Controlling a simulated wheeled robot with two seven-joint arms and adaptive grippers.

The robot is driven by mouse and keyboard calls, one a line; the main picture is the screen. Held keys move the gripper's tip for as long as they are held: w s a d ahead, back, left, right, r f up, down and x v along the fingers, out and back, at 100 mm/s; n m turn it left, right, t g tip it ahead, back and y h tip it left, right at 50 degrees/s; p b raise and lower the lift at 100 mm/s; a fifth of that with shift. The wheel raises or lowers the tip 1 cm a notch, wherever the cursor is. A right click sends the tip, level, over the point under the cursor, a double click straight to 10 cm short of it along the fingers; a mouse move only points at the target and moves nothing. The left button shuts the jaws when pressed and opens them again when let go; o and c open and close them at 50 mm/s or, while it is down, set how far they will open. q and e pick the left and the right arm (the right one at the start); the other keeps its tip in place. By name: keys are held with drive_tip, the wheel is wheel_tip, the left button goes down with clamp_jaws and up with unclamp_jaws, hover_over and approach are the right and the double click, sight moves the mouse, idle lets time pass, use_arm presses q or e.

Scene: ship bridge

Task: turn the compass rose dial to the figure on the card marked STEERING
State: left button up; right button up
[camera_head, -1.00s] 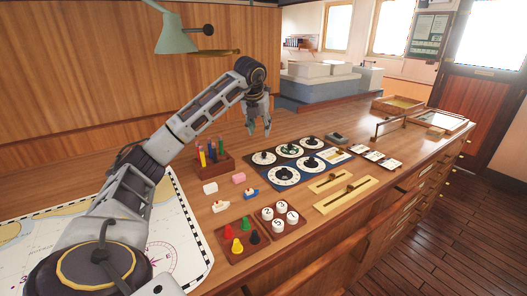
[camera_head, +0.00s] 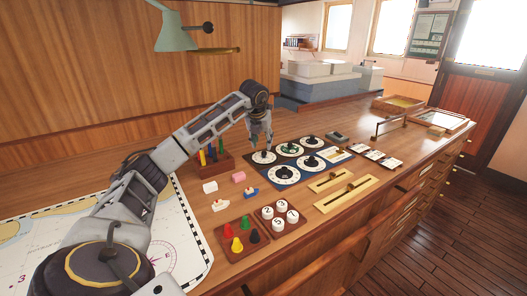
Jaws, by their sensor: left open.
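A dark blue panel (camera_head: 270,168) on the wooden desk holds several round white dials with black knobs. My left gripper (camera_head: 263,147) points down, open, right at the back-left dial (camera_head: 260,158) and partly in front of its knob. I cannot tell whether it touches the knob. A dial (camera_head: 289,150) with a greenish face sits just right of it; which dial is the compass rose is too small to tell. My right gripper is out of view.
A pink block (camera_head: 238,177), a tray of coloured pegs (camera_head: 240,240) and a tray of numbered pieces (camera_head: 282,216) lie nearer. Brass sliders (camera_head: 347,194) lie in front of the panel.

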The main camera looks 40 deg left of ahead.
sight(264, 152)
use_arm(q)
drive_tip(key=shift+x, duration=2.85)
drive_tip(key=shift+c, duration=0.4)
clamp_jaws()
